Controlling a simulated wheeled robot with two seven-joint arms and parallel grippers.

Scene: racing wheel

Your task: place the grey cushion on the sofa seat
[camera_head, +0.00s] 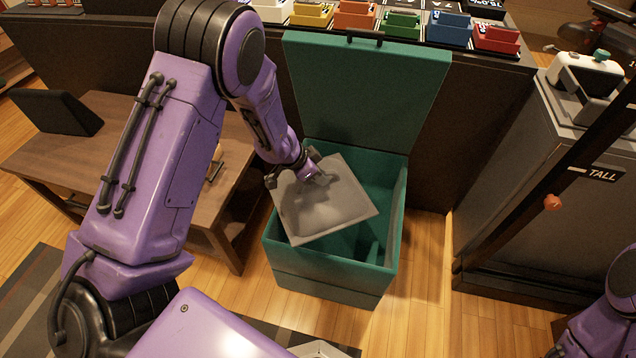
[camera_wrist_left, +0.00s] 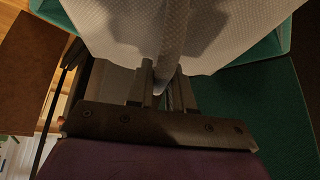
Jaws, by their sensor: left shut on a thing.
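The grey cushion (camera_head: 330,208) is tilted over the open teal storage box (camera_head: 325,272) in the head view. My left gripper (camera_head: 318,180) is shut on the cushion near its upper edge. In the left wrist view the pale cushion (camera_wrist_left: 120,25) fills the top, with its seam running between the fingers (camera_wrist_left: 163,88). Whether the cushion touches the box wall I cannot tell. My right gripper is out of view; only part of the right arm shows at the lower right. I cannot make out a sofa.
The box's lid (camera_head: 365,90) stands open behind it. A low wooden table (camera_head: 100,150) is to the left with a black object (camera_head: 55,112) on it. A grey cabinet (camera_head: 545,190) stands to the right. Floor (camera_head: 425,290) is clear between box and cabinet.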

